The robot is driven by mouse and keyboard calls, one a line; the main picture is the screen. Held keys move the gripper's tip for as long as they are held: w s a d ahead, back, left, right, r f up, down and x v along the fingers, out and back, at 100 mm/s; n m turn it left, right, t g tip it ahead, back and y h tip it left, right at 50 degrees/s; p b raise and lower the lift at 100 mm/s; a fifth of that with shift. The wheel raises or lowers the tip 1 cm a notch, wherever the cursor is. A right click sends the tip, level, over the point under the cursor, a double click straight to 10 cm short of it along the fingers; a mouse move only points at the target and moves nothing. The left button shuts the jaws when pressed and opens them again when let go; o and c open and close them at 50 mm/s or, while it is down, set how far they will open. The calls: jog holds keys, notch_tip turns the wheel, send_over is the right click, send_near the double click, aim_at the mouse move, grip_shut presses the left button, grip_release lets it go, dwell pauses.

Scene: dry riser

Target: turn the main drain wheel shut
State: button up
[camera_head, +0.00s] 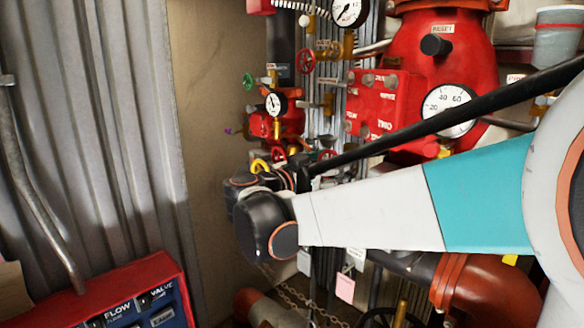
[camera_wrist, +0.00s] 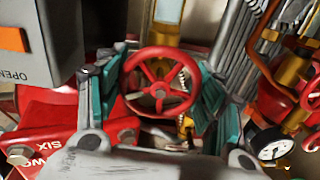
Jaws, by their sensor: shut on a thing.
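A red handwheel (camera_wrist: 159,93) with spokes and a round hub sits in the middle of the wrist view. No label on it can be read, but it is the wheel between my fingers, and I take it for the main drain wheel. My gripper (camera_wrist: 158,78) has its teal-padded fingers on the left and right sides of the rim and is shut on it. A brass part shows below the wheel; its stem is mostly hidden. In the head view my arm covers the gripper, and I cannot tell which wheel there is the held one.
A grey box (camera_wrist: 45,45) stands close on the left in the wrist view, with pipes and a gauge (camera_wrist: 270,145) on the right. In the head view, a red handwheel (camera_head: 306,61), a green handwheel (camera_head: 247,81) and a large red valve body (camera_head: 440,60) crowd the wall.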

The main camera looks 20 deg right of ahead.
jog(key=shift+s+f+m, duration=0.1)
jog(key=shift+f+m, duration=0.05)
jog(key=shift+m, duration=0.55)
jog(key=o, duration=1.1)
